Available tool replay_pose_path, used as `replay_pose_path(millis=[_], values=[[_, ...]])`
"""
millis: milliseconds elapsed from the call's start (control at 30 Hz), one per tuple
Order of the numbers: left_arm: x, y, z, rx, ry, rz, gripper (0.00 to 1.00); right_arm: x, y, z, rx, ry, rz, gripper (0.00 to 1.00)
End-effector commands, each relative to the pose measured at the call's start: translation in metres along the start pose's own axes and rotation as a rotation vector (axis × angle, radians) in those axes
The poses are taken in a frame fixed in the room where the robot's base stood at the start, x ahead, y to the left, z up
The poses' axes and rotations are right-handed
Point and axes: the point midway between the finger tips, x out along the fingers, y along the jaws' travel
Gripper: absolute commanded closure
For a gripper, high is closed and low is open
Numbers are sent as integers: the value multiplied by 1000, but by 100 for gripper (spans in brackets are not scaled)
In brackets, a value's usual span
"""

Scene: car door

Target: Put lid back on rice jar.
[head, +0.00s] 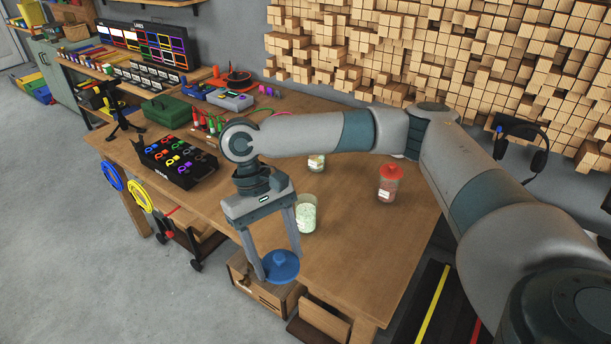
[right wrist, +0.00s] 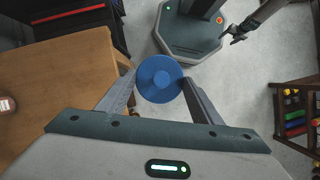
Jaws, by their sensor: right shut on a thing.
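My right gripper (head: 278,264) is shut on a round blue lid with a knob (head: 284,268), held between its two fingertips. The lid is apart from any jar, in front of the table's near edge in the head view. It also shows in the right wrist view (right wrist: 160,80), against the floor beside the table. An open clear jar with pale grains (head: 306,216), probably the rice jar, stands upright on the table, behind and right of the lid, close to a gripper finger. What seems to be my left gripper (right wrist: 233,36) shows small in the right wrist view; its jaws are unclear.
A red-lidded jar (head: 388,184) stands on the wooden table (head: 345,260) at the right. A black organizer (head: 178,160) sits at the left.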

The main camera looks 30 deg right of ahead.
Motion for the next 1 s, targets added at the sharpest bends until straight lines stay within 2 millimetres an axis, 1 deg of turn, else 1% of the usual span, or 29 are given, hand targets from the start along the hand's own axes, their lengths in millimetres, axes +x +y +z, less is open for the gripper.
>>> replay_pose_path(millis=[167, 267, 467, 600, 767, 1000], values=[[-11, 2, 4, 0, -6, 2, 30, -6, 3, -21, -123, -2, 51, 62], [-18, 3, 3, -1, -6, 3, 30, -9, 8, -38, -230, -2, 95, 62], [-33, 4, 2, -1, -6, 4, 30, -16, 25, -76, -485, -3, 202, 62], [-42, 4, 1, -1, -6, 5, 30, -20, 40, -100, -670, -3, 280, 62], [-53, 4, 0, 0, -6, 5, 30, -25, 61, -126, -882, -2, 368, 62], [-69, 4, -2, 0, -6, 5, 30, -30, 99, -158, -1207, -2, 502, 62]])
